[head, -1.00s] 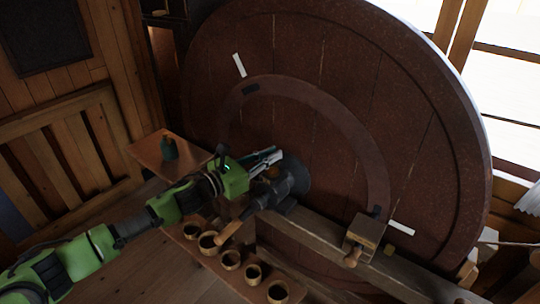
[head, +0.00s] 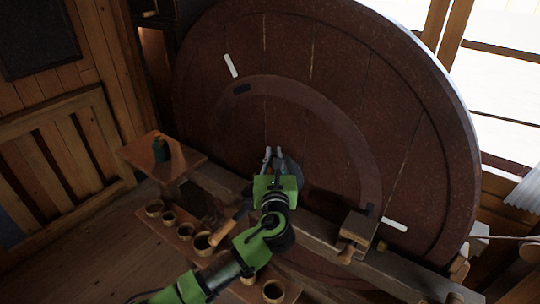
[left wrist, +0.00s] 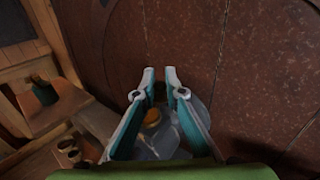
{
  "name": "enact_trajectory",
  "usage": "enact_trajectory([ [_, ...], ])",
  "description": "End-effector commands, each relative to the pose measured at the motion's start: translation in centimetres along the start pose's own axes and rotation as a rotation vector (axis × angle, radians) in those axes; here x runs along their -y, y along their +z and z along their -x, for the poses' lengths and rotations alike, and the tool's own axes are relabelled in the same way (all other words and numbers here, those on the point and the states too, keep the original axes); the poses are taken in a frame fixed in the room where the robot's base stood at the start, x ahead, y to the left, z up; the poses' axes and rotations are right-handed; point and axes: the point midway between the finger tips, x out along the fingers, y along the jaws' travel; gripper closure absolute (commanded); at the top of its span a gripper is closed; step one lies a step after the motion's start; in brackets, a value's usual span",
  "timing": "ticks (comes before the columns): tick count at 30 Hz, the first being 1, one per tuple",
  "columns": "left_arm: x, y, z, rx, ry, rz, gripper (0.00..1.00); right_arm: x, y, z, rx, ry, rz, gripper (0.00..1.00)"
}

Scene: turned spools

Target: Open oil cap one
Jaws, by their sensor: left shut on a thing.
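My left gripper (head: 273,153) is at the grey metal bearing (head: 292,172) at the middle of the big wheel. In the left wrist view its two fingers (left wrist: 159,80) stand close together with a narrow gap. A small brown oil cap (left wrist: 158,92) shows dimly in this gap, and the fingers are shut on it. An orange-brown round piece (left wrist: 152,117) lies between the fingers nearer the camera, on the grey bearing. In the head view my arm and fingers hide the cap. My right gripper is in neither view.
The large dark red wheel (head: 330,90) fills the back. A wooden shelf with a green bottle (head: 162,151) stands at the left. Several small wooden cups (head: 203,242) line a low board. A wooden block (head: 357,232) sits on the beam at the right.

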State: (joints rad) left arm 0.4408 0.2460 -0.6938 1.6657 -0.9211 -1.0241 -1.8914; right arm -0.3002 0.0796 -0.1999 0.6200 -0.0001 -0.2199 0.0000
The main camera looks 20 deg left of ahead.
Motion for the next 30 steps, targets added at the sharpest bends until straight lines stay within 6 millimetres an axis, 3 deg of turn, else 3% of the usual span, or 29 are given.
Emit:
enact_trajectory([
  [15, 1.6, 0.0, -0.8, 0.005, 0.405, 0.002, 1.00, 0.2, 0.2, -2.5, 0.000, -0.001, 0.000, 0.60],
  [30, 1.7, 0.2, -1.1, 0.005, 0.530, 0.000, 1.00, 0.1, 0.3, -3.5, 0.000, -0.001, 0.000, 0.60],
])
